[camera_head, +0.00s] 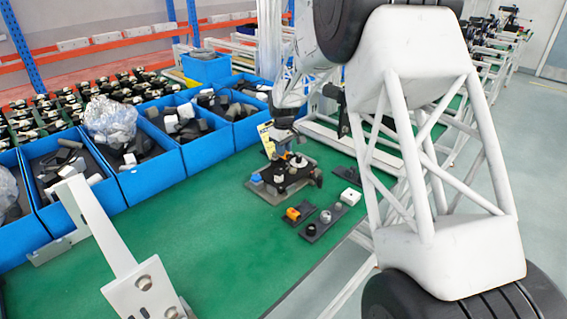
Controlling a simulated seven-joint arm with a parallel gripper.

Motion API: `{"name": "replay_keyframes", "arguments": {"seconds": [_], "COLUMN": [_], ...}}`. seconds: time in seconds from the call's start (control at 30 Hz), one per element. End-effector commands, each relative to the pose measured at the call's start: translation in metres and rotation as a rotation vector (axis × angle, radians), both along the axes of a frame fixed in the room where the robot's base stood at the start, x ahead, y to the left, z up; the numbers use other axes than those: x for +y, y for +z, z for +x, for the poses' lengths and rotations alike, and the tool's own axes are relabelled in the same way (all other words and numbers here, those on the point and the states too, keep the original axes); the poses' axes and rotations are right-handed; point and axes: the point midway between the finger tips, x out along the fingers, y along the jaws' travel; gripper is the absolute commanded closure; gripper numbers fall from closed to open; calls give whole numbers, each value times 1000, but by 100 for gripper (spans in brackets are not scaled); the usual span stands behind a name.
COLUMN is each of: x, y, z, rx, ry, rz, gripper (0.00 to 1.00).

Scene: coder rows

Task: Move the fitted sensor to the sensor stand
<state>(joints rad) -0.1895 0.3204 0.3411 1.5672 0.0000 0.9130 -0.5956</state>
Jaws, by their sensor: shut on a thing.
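My gripper (284,150) points down over a dark fixture (268,191) on the green bench. It is shut on a small part at the fixture, which I take to be the fitted sensor. The fingers hide most of that part, and I cannot tell whether it still touches the fixture. In front of the fixture are two dark strips. One strip (303,219) carries an orange part (292,213). The other strip (318,231) carries a grey round part (325,216) and a dark one. I cannot tell which is the sensor stand.
Blue bins (150,185) of dark and white parts line the back left.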

Motion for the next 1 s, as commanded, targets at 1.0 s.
{"name": "replay_keyframes", "arguments": {"seconds": [1.0], "x": [-124], "y": [93], "z": [-5], "rx": [-1], "ry": [-578], "rz": [0], "gripper": [100]}}
